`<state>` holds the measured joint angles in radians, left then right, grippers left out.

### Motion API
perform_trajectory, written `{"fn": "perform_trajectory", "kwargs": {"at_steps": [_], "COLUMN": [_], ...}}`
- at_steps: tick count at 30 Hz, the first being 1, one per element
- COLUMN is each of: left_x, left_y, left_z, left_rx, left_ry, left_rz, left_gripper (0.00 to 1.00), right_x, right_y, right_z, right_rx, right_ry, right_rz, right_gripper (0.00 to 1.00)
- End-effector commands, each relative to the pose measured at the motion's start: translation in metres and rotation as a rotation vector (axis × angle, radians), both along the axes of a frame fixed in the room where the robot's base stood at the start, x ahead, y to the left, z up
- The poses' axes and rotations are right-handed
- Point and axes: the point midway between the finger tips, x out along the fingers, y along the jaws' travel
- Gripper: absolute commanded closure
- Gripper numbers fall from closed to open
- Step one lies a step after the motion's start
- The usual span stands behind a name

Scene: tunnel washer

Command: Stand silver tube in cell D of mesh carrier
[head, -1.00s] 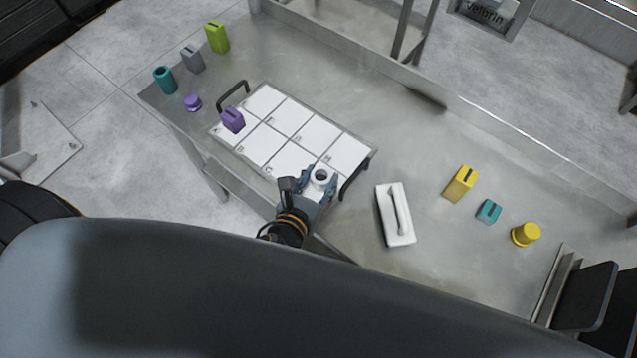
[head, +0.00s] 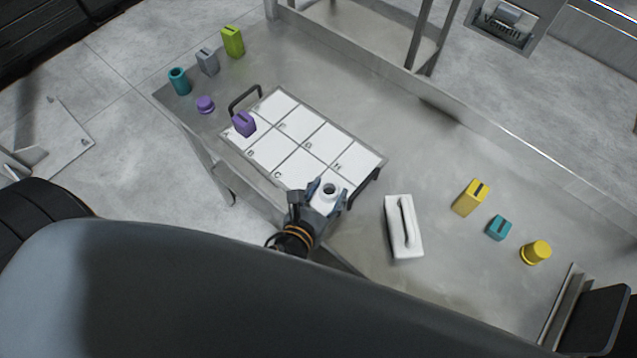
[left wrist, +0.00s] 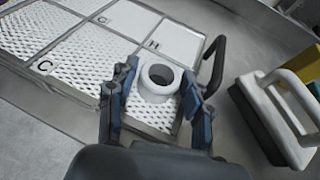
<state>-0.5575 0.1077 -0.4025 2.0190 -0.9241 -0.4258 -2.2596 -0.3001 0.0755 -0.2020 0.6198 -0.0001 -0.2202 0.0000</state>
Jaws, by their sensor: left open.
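The silver tube (head: 329,191), pale with a round open top, stands upright in the near right corner cell of the mesh carrier (head: 372,172). My left gripper (head: 328,195) is open, with one finger on each side of the tube. In the left wrist view its fingers (left wrist: 160,88) stand close beside the tube; contact is unclear. My right gripper is out of view.
A purple block (head: 244,124) stands in the carrier's far left cell. A white-handled brush-like block (head: 404,228) lies right of the carrier. Yellow block (head: 470,197), teal block (head: 499,228) and yellow cup-shaped piece (head: 536,252) stand further right. Several small pieces stand behind left.

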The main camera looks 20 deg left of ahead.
Motion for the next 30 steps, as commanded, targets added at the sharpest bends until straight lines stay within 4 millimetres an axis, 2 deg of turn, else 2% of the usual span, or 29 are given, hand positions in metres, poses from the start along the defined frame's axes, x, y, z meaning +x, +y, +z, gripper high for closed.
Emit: {"fn": "perform_trajectory", "kwargs": {"at_steps": [5, 12, 16, 22, 30], "left_x": [-0.026, -0.071, -0.090, -0.106, -0.110], "left_y": [0.002, 0.006, 0.008, 0.009, 0.009], "left_z": [0.007, 0.025, 0.033, 0.042, 0.045], "left_rx": [0.001, -0.001, -0.001, -0.001, -0.001], "left_ry": [0.004, 0.005, 0.004, 0.002, 0.000], "left_rz": [-0.001, -0.001, 0.000, 0.000, 0.000], "left_gripper": [0.50, 0.50, 0.50, 0.50, 0.50], "right_x": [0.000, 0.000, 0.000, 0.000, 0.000], "right_y": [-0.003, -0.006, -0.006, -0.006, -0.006], "right_z": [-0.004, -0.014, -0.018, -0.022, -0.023], "right_rx": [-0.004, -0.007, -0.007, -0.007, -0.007], "right_ry": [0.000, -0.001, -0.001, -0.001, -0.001], "right_rz": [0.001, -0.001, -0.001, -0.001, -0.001], "right_gripper": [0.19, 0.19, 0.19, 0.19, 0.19]}}
